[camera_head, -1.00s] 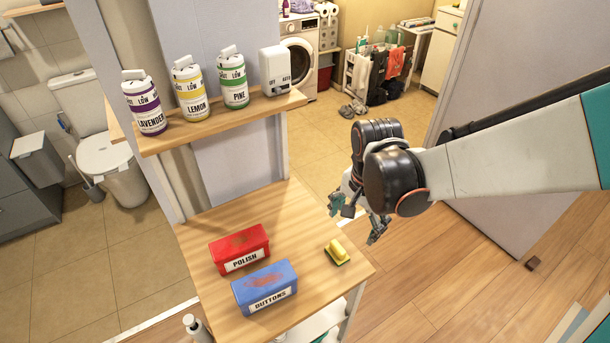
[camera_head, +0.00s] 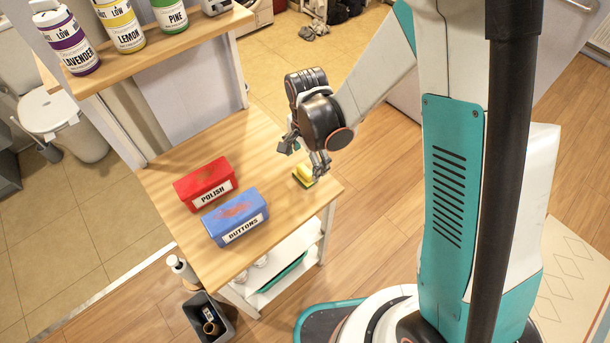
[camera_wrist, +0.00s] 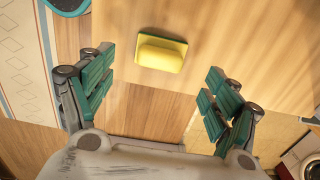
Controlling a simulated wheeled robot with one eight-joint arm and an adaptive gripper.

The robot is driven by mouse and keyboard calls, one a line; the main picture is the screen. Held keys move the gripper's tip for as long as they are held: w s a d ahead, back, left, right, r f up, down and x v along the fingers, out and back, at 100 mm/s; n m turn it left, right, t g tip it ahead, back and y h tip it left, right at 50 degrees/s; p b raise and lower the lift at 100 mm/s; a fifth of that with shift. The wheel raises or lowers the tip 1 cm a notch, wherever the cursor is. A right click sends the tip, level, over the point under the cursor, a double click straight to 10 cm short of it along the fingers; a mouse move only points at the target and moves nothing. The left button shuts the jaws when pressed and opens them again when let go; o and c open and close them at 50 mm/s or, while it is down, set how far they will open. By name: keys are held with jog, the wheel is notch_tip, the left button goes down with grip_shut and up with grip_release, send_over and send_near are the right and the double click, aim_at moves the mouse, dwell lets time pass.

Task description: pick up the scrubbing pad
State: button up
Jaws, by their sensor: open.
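The scrubbing pad (camera_head: 303,176) is a small yellow block with a dark green edge. It lies on the wooden table top near its right corner, partly hidden by my gripper in the head view. In the wrist view the scrubbing pad (camera_wrist: 160,52) shows whole, at the top middle, ahead of the fingers. My gripper (camera_head: 304,155) is above the table's right side, pointing down near the pad. In the wrist view my gripper (camera_wrist: 155,100) is open and empty, with teal fingers apart to either side; the pad is not between them.
A red POLISH box (camera_head: 205,184) and a blue BUTTONS box (camera_head: 236,217) stand left of the pad on the table (camera_head: 262,135). A shelf (camera_head: 170,45) with several labelled bottles is behind. A grey bin (camera_head: 208,318) is on the floor.

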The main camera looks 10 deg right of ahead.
aim_at(305, 169)
jog(key=shift+s+a+f+b, duration=0.1)
jog(key=shift+f+b, duration=0.6)
jog(key=shift+f, duration=0.65)
jog(key=shift+a+f+b, duration=0.1)
jog(key=shift+f+b, duration=0.55)
jog(key=shift+f, duration=0.7)
jog(key=shift+c, duration=0.6)
jog(key=shift+r, duration=0.1)
jog(key=c, duration=0.9)
